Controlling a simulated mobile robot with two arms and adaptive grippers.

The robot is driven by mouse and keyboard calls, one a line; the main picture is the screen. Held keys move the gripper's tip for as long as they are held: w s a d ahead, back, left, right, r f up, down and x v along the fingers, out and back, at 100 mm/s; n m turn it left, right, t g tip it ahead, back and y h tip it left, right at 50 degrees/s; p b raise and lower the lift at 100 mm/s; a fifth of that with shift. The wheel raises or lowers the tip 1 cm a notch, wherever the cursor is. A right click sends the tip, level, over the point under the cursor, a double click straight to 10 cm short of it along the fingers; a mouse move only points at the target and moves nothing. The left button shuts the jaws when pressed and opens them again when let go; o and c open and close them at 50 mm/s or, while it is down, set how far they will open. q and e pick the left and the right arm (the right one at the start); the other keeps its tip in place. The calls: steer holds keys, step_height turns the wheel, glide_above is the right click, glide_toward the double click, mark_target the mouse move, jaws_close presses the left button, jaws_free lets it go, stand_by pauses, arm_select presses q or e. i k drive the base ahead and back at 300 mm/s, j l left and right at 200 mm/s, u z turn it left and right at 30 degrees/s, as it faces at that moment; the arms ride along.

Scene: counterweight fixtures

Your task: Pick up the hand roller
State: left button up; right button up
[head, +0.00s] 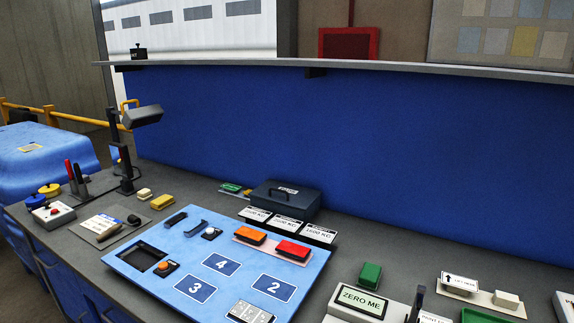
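I cannot single out the hand roller for certain. A small tan handle-like piece (108,233) lies on a pale board on the left of the grey bench, with a dark rounded knob (134,218) beside it. A dark upright handle-like piece (415,304) stands at the bottom edge on the right, its lower part cut off by the frame. Neither of my grippers is in view.
A blue panel (221,265) with numbered fields, an orange block (250,235) and a red block (292,249) fills the bench middle. A dark case (286,199) stands behind. A lamp (142,116) rises at left. A "ZERO ME" device (360,300) sits front right.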

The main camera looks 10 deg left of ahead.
mark_target(135, 220)
steer(key=u, duration=1.35)
